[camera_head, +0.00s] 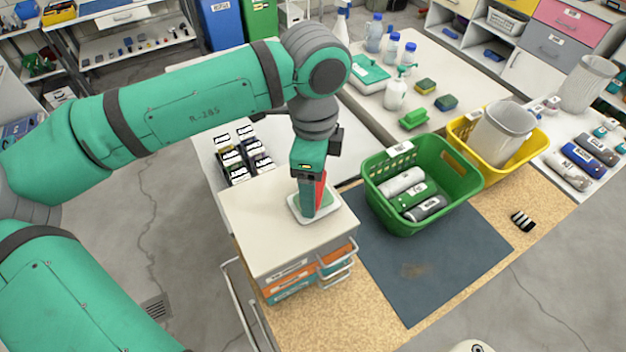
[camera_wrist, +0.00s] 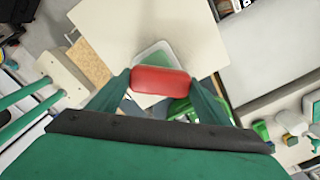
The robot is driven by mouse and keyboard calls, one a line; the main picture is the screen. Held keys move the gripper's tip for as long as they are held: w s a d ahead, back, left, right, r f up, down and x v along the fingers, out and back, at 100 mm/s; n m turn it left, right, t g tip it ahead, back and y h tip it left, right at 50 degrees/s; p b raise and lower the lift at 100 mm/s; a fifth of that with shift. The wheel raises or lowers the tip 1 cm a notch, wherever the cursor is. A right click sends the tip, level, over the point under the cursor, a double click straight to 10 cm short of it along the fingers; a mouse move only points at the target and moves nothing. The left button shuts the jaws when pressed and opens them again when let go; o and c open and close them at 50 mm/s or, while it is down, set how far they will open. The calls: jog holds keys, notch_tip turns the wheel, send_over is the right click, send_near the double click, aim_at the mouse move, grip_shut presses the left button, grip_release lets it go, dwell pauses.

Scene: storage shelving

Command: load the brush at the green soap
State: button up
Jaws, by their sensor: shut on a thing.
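A red brush (camera_head: 321,188) is held in my gripper (camera_head: 313,198), which points down over the white drawer cabinet. In the wrist view the red brush (camera_wrist: 161,81) fills the space between the two green fingers of my gripper (camera_wrist: 160,85). Below it, a white dish (camera_head: 295,210) with green soap (camera_head: 328,200) lies on the cabinet top. The dish also shows in the wrist view (camera_wrist: 142,55), partly behind the brush. The brush's lower end is hidden by the finger, so I cannot tell whether it touches the soap.
The cabinet top (camera_head: 260,235) is otherwise clear. A green basket (camera_head: 376,195) with rolled items stands to the right on a dark mat (camera_head: 430,270). A yellow basket (camera_head: 540,140) with a white bin stands beyond. Bottles and sponges stand on the back table. Small labelled boxes (camera_head: 240,160) lie left.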

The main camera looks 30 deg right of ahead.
jog(key=shift+f, duration=0.4)
dwell(1.2)
jog(key=shift+w+r, duration=0.15)
jog(key=shift+r, duration=3.4)
